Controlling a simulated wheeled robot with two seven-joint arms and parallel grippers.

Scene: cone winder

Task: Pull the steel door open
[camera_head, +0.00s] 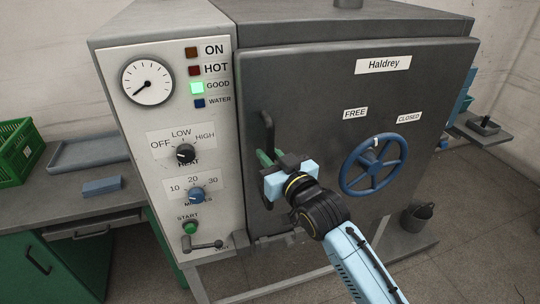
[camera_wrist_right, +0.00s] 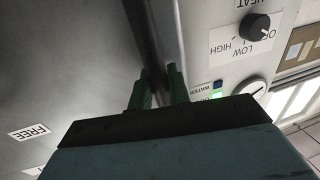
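The steel door (camera_head: 320,85) is a dark grey panel on the front of the machine and looks closed in its frame. Its dark upright bar handle (camera_head: 267,130) is near the door's left edge. My right gripper (camera_head: 268,157) is at the handle, its green fingers on either side of the bar. In the right wrist view, the fingers of my right gripper (camera_wrist_right: 160,88) close in on the dark handle (camera_wrist_right: 152,45) with little gap visible. The handle's middle is partly hidden by the gripper. My left gripper is not in view.
A blue handwheel (camera_head: 373,166) is on the door below the FREE and CLOSED labels, close to my right arm. A white control panel (camera_head: 165,115) with a lit green GOOD lamp stands left. A bucket (camera_head: 417,217) is at right. Floor in front right is clear.

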